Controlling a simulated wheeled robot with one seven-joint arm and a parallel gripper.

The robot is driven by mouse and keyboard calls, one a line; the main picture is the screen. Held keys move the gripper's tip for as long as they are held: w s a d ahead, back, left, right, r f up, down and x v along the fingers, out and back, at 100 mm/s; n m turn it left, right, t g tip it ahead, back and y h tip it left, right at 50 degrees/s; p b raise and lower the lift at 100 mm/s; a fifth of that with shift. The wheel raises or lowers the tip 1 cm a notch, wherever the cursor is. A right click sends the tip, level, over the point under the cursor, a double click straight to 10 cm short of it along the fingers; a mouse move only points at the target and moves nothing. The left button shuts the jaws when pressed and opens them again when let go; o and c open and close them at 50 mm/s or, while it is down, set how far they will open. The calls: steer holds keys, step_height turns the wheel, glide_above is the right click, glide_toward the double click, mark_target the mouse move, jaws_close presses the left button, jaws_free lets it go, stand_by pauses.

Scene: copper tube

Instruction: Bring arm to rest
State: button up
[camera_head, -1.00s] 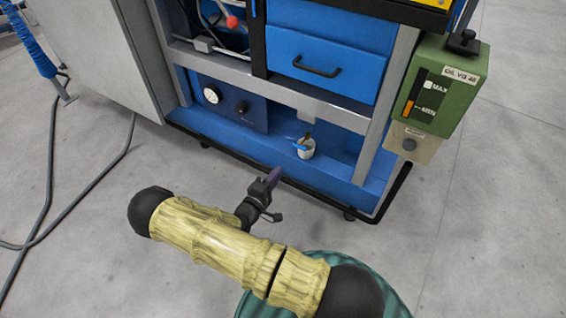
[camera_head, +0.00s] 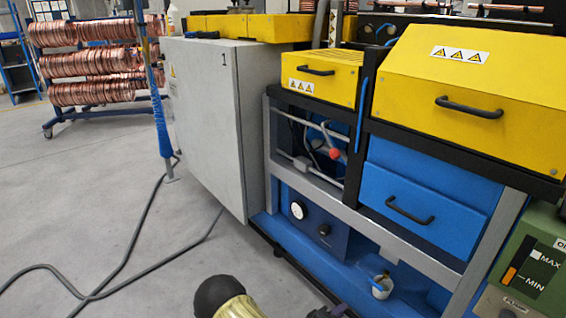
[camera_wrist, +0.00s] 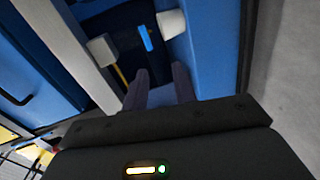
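My gripper (camera_wrist: 161,72) shows in the wrist view with two purple-grey fingers apart and nothing between them. It points toward the blue lower ledge of the machine. In the head view, a tan and black part of my arm (camera_head: 236,306) shows at the bottom edge; most of the arm is out of the picture. A white object (camera_wrist: 171,24) and a small blue object (camera_wrist: 146,38) lie beyond the fingers in the wrist view.
The machine has yellow drawers (camera_head: 470,108), a blue drawer (camera_head: 415,205), a grey cabinet (camera_head: 212,110) and a green oil box (camera_head: 530,262). Cables (camera_head: 135,252) lie on the floor. A rack of copper coils (camera_head: 95,75) stands at the back left. Grey floor is open at left.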

steer(key=s+a+r+m+g+y+p, duration=0.1)
steer(key=a+r+m+g+y+p, duration=0.15)
steer(key=r+y, duration=0.4)
steer(key=s+a+r+m+g+y+p, duration=0.1)
steer(key=a+r+m+g+y, duration=0.2)
steer(key=r, duration=0.6)
steer(key=s+d+r+m+g+y+p, duration=0.1)
steer(key=s+d+r+g+y+p, duration=0.15)
steer(key=s+r, duration=1.3)
step_height(320, 180, up, 38)
steer(key=p, duration=3.8)
steer(key=shift+w+d+f+t+y, duration=0.2)
steer(key=shift+w+t+y, duration=0.1)
steer(key=shift+t, duration=0.1)
steer(key=shift+s, duration=0.1)
